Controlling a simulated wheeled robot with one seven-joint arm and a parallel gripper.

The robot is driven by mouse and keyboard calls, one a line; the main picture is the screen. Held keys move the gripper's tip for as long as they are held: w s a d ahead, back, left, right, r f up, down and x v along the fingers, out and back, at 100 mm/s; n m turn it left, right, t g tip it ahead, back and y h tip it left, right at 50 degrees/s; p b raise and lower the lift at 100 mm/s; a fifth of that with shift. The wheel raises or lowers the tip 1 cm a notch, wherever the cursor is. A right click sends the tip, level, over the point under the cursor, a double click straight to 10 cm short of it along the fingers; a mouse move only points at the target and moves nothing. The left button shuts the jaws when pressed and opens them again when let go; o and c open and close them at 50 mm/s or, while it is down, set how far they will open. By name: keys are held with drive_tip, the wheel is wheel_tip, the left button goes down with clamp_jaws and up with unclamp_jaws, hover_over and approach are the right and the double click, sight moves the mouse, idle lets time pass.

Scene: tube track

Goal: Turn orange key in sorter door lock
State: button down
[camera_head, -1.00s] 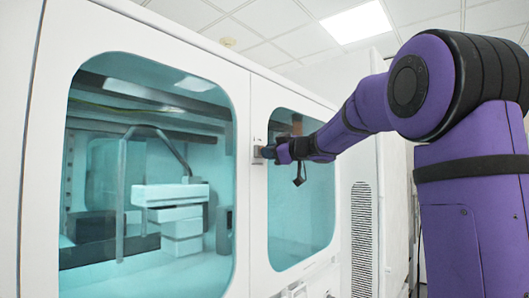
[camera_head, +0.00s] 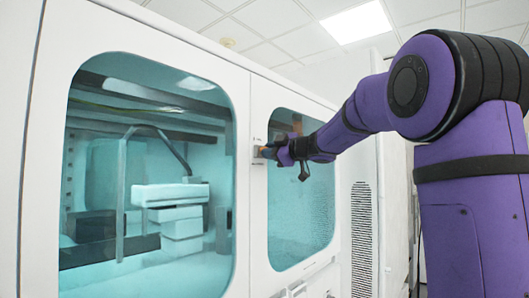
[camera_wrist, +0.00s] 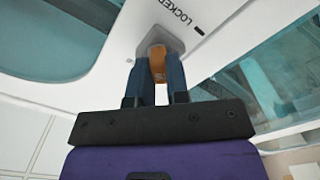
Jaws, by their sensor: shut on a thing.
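The sorter door (camera_head: 257,200) is white with large teal windows. Its lock (camera_wrist: 158,40) is a small grey block on the door, and it also shows in the head view (camera_head: 258,147). The orange key (camera_wrist: 158,65) is at the lock, with its orange part between my fingers; its inserted end is hidden. My gripper (camera_wrist: 158,72) is shut on the key, close against the lock. In the head view, my gripper (camera_head: 268,152) meets the door at the narrow white strip between the windows. The word LOCKED and a short dark mark are printed beside the lock.
The left window (camera_head: 150,110) shows grey equipment inside. The right window (camera_head: 300,225) lies just below and behind my wrist. A vented side panel (camera_head: 363,240) stands to the right. The door face around the lock looks free of other objects.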

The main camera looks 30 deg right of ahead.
drive_tip(key=shift+n, duration=1.6)
drive_tip(key=c, duration=1)
unclamp_jaws()
